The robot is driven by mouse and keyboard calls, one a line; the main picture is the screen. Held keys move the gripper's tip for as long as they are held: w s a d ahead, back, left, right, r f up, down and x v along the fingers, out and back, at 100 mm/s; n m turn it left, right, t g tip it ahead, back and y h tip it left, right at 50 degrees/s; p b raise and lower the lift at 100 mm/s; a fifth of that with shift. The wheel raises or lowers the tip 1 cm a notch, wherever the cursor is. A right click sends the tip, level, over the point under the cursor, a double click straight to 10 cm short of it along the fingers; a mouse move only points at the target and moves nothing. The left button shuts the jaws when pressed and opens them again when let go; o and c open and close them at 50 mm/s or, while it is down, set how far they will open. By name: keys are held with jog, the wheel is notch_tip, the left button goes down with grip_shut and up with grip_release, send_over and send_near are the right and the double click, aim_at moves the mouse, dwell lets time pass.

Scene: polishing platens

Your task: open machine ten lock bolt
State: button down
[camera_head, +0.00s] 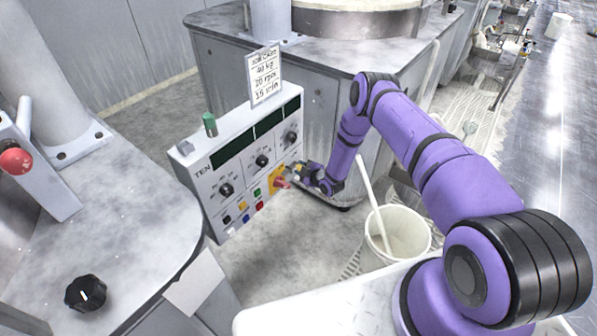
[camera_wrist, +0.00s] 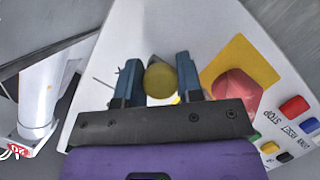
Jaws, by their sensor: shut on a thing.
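A light grey control panel marked TEN (camera_head: 207,175) stands slanted in the middle of the head view. It fills much of the wrist view (camera_wrist: 205,25). My gripper (camera_head: 297,173) is at the panel's lower right edge. In the wrist view its two blue-grey fingers (camera_wrist: 160,82) are shut on a round, dull yellow knob (camera_wrist: 160,80), which looks like the lock bolt's end. The shaft behind the knob is hidden. In the head view the gripper hides the knob.
A red STOP button (camera_wrist: 237,92) on a yellow plate sits right beside the fingers. Coloured buttons (camera_head: 243,218) and black dials (camera_head: 226,190) are on the panel. A white bucket (camera_head: 408,232) with a stick stands under my arm. A machine cabinet (camera_head: 310,105) stands behind.

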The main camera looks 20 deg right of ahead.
jog(key=shift+w+d+r, duration=0.15)
jog(key=shift+w+d, duration=0.65)
jog(key=shift+d, duration=0.2)
jog(key=c, duration=0.8)
grip_release()
jog(key=shift+s, duration=0.15)
jog(key=v, duration=1)
jog(key=shift+s+d, duration=0.15)
jog(key=shift+s, duration=0.1)
jog(key=shift+r, duration=0.1)
